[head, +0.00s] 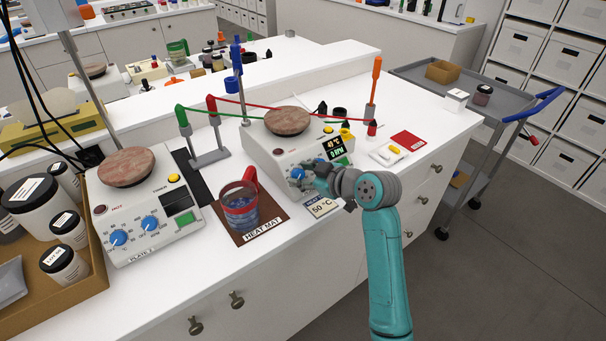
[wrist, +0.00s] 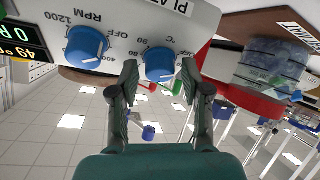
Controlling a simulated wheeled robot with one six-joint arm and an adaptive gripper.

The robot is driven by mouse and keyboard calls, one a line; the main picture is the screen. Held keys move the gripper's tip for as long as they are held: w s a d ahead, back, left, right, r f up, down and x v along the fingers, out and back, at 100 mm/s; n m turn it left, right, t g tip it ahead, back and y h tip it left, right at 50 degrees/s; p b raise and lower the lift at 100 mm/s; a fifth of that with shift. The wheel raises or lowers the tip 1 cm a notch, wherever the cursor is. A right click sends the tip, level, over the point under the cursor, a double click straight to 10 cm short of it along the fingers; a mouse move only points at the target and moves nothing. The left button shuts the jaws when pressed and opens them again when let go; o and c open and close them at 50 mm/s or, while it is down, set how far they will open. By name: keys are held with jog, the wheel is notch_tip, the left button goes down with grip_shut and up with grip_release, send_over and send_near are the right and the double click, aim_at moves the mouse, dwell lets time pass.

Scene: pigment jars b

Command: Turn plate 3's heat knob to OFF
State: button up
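A white hot plate (head: 262,157) with a round brown top stands at the bench's right part. Its blue heat knob (head: 297,174), beside the °C mark, shows in the wrist view (wrist: 160,65), which sees the panel upside down. OFF is printed near this knob; I cannot tell exactly where its pointer is. The plate's label is cut off, so its number is hidden. My gripper (wrist: 160,78) is open, with one finger on each side of the heat knob and gaps visible. In the head view my gripper (head: 314,182) is at the panel, partly hiding it.
The blue RPM knob (wrist: 87,45) is close beside my gripper's left finger. A red-handled beaker (head: 240,207) stands on the brown heat mat (head: 272,226) left of the plate. Another hot plate (head: 130,225) stands further left. A 50 °C card (head: 322,208) lies in front.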

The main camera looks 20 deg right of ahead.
dwell(0.3)
jog(key=v, duration=1.2)
jog(key=shift+f, duration=0.1)
jog(key=s+a+f+m+t+h, duration=0.1)
jog(key=s+a+f+m+h, duration=0.15)
jog(key=s+f, duration=0.45)
jog(key=s+a+f+m+t+h, duration=0.1)
jog(key=s+f+m, duration=0.3)
jog(key=f, duration=0.5)
jog(key=s+f+m+h, duration=0.1)
jog(key=s+f, duration=0.2)
jog(key=s, duration=0.4)
jog(key=s+f+m+h, duration=0.2)
jog(key=s, duration=0.6)
jog(key=s+a+r, duration=0.1)
jog(key=s+r, duration=0.2)
jog(key=s, duration=0.6)
jog(key=s+a+r+t, duration=0.1)
jog(key=s+r, duration=0.2)
jog(key=s, duration=0.5)
jog(key=shift+s, duration=0.35)
